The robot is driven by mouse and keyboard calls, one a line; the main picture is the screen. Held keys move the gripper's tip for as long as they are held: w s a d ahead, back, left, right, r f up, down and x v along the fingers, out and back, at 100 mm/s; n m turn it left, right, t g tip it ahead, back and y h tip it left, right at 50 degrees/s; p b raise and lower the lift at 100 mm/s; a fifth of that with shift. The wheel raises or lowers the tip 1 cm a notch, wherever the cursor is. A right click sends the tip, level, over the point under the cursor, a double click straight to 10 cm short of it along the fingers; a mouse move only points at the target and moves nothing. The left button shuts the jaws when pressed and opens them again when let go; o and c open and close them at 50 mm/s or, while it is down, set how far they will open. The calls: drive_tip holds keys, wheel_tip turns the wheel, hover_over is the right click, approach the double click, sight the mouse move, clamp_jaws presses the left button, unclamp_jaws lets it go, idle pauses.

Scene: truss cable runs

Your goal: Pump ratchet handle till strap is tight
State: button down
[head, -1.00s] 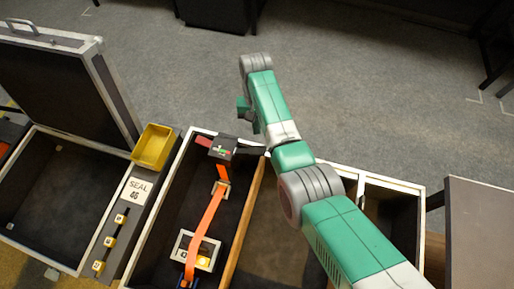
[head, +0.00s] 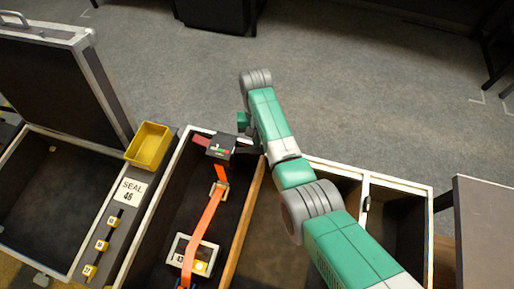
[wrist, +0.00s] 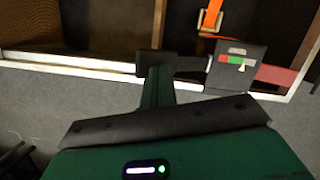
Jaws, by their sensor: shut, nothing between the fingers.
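The ratchet (head: 221,147) is a dark block on the far rim of the open case, with a small coloured gauge on top. It also shows in the wrist view (wrist: 238,72), where a pale pointer sits near the green part of the gauge. An orange strap (head: 207,222) runs from it into the case. A dark handle bar (wrist: 188,64) sticks out of the ratchet's side. My gripper (wrist: 154,70) is shut and empty at the bar's outer end. Whether it touches the bar I cannot tell. In the head view my arm partly hides the gripper.
A yellow bin (head: 150,147) and a panel with a SEAL 46 label (head: 128,191) stand left of the case. A framed device (head: 192,256) lies under the strap. A wooden divider (head: 243,225) runs right of the strap.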

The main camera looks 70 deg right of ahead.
drive_tip(key=shift+f+b, duration=1.55)
drive_tip(key=shift+f, duration=0.8)
drive_tip(key=shift+r, duration=0.1)
drive_tip(key=shift+w+d+b, duration=0.15)
drive_tip(key=shift+d+b, duration=0.15)
drive_tip(key=shift+b, duration=0.25)
drive_tip(key=d+v, duration=0.1)
drive_tip(key=v, duration=0.8)
drive_tip(key=shift+w+d, duration=0.4)
drive_tip(key=shift+w, duration=0.05)
